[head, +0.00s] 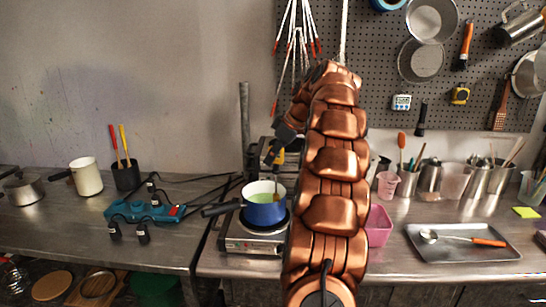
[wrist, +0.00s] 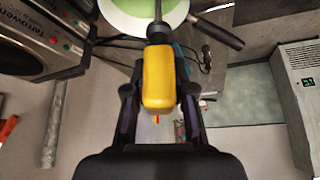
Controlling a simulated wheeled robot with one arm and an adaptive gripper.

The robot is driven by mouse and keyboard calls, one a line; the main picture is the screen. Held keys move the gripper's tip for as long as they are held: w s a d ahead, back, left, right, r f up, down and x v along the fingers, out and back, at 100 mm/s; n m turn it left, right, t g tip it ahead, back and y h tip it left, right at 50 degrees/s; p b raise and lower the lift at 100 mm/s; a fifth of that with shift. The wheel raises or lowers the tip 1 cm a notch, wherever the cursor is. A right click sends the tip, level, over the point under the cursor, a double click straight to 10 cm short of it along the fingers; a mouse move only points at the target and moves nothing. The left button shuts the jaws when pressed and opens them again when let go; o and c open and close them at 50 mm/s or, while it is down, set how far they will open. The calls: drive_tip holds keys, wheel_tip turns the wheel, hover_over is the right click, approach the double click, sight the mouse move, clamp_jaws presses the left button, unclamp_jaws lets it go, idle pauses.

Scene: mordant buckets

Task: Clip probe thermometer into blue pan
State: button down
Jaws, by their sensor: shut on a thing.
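The blue pan (head: 264,214) stands on a hotplate, with a white inside, a pale green liquid and a dark handle pointing left. My gripper (head: 277,153) is above the pan and shut on the yellow probe thermometer (head: 280,158). In the wrist view the yellow body (wrist: 158,80) sits between the fingers of my gripper (wrist: 160,100). Its thin dark stem reaches over the pan's white rim (wrist: 183,12) and the green liquid. In the head view the stem points down at the pan's inside; I cannot tell whether its tip touches the liquid or the rim.
The hotplate (head: 253,237) stands near the counter's front edge. A pink bin (head: 378,227) is right of my arm, and a metal tray (head: 462,243) with a ladle lies farther right. A blue power strip (head: 145,211) with dark cables lies at left. My arm hides the middle of the counter.

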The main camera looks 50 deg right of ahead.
sight(279, 171)
drive_tip(key=shift+f+b, duration=3.65)
drive_tip(key=shift+b, duration=0.35)
idle(2.0)
drive_tip(key=c, duration=0.9)
unclamp_jaws()
drive_tip(key=shift+r, duration=0.15)
drive_tip(key=shift+v, duration=1.35)
drive_tip(key=shift+s+d+r, duration=0.1)
drive_tip(key=shift+s, duration=0.2)
drive_tip(key=s+d, duration=0.3)
drive_tip(key=s, duration=0.8)
drive_tip(key=shift+d, duration=0.3)
